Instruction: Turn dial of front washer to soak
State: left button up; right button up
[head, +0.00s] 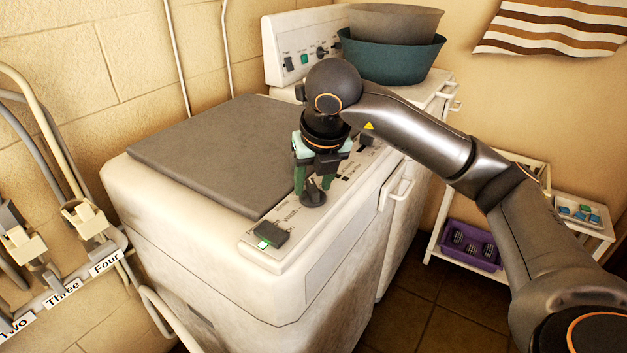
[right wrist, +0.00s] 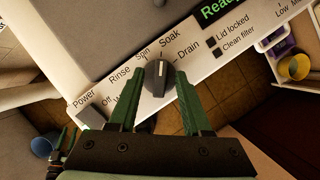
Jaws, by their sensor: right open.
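The front washer (head: 200,255) is a white top-loader with a grey lid and a slanted control panel on its right edge. Its dark dial (head: 313,196) also shows in the right wrist view (right wrist: 157,80). Labels around it read Off, Rinse, Spin, Soak and Drain. The white mark on the dial points up, towards the Spin and Soak side; the exact setting is hard to tell. My right gripper (right wrist: 154,73) is open, its green fingers on either side of the dial; contact is unclear. Small green finger-like parts (right wrist: 68,138) at lower left look like my left gripper.
A second washer (head: 300,48) stands behind, bearing a teal basin (head: 390,58) and a grey basin (head: 395,22). A green-lit power switch (head: 268,234) sits near the dial. A white shelf with a purple crate (head: 470,247) stands at right. Taps and pipes line the left wall.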

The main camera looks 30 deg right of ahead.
jog(key=p+v, duration=0.3)
jog(key=v, duration=0.9)
jog(key=shift+r, duration=0.3)
jog(key=shift+s, duration=0.1)
